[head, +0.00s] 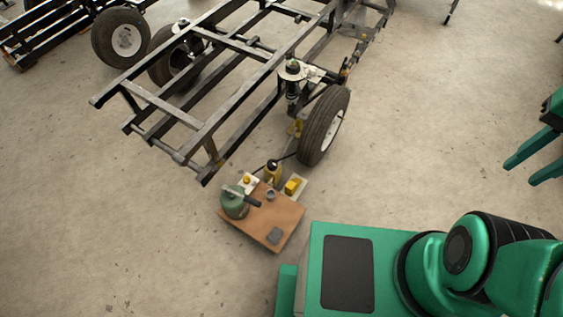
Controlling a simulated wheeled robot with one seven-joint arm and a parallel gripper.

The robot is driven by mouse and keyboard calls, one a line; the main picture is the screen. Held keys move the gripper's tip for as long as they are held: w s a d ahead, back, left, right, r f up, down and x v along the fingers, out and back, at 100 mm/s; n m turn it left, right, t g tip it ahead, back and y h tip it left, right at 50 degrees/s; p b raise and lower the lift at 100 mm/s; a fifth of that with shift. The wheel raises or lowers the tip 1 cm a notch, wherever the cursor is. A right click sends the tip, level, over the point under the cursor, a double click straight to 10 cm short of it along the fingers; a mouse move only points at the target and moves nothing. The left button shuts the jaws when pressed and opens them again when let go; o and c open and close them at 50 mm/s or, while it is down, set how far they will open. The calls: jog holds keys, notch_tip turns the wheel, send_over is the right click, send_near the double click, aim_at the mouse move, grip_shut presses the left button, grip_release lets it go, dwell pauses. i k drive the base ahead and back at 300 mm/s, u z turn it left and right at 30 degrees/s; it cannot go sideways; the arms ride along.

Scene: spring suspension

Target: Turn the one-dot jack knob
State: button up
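No dot markings can be read, so I cannot tell which part is the one-dot jack knob. Small yellow parts sit by the wheel: a yellow knob-like piece (247,180) on a pale plate, a dark and yellow upright bottle-shaped body (272,171) with a thin dark rod, and a yellow block (292,186) on another pale plate. More yellow (297,127) shows beside the tyre. My gripper (520,173) is at the right edge, its two green fingers apart and empty, far from these parts. Its rear is cut off by the frame.
A brown board (276,229) holds a green canister (235,205), a small grey cup (270,195) and a dark flat piece (275,235). The black chassis frame (165,107) and front wheel (324,126) stand behind. Concrete floor (430,120) is clear to the right.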

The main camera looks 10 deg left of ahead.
aim_at(272, 164)
jog(key=u, duration=0.05)
jog(key=k, duration=0.75)
jog(key=u, duration=0.65)
jog(key=i, duration=1)
jog(key=z, duration=0.05)
